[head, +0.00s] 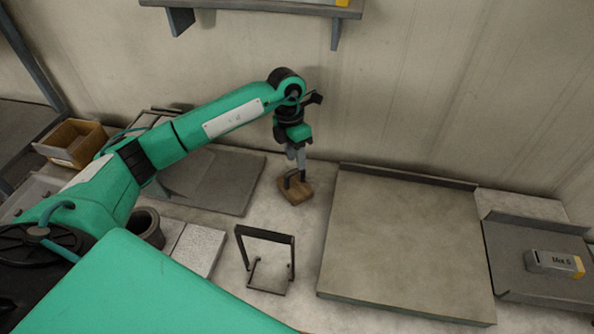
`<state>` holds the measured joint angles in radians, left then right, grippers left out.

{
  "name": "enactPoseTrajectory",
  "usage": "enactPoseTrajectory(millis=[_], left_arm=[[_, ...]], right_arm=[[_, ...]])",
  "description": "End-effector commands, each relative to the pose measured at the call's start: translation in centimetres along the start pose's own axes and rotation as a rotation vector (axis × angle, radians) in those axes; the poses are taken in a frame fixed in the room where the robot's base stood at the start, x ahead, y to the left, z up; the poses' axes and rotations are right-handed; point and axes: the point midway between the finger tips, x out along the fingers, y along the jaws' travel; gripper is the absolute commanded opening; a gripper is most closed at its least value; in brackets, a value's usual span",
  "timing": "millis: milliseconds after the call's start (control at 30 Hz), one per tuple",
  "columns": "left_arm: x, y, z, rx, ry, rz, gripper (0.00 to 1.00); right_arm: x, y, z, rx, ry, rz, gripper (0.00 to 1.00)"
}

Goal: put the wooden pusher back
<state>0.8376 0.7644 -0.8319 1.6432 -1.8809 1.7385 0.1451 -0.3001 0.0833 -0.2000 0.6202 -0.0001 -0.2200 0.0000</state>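The wooden pusher (297,190) is a small brown block with a dark handle on top. It is on or just above the pale bench top, between the dark grey plate and the large beige board. My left gripper (297,163) points down right over it, with its grey fingertips at the handle. The fingers look close together, but whether they are closed on the handle is too small to tell. My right gripper is not in view.
A black frame stand (265,240) stands in front of the pusher. A large beige board (405,245) with a raised back edge lies to the right. A grey tray (520,278) holds a labelled block (553,263). A brown bin (72,143) and dark cup (146,228) are left.

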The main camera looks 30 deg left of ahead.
Motion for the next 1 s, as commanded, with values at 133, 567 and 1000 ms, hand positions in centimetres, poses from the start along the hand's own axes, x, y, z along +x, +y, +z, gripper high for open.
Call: enactPoseTrajectory(millis=[133, 567, 1000], left_arm=[[-3.0, 0.1, 0.1, 0.0, -0.005, 0.002, 0.36], [-6.9, 0.0, 0.0, 0.0, 0.001, -0.001, 0.36], [-6.9, 0.0, 0.0, 0.0, 0.0, -0.001, 0.36]], right_arm=[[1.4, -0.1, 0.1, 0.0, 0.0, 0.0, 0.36], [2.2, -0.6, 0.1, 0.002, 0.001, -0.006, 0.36], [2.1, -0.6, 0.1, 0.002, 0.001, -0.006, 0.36]])
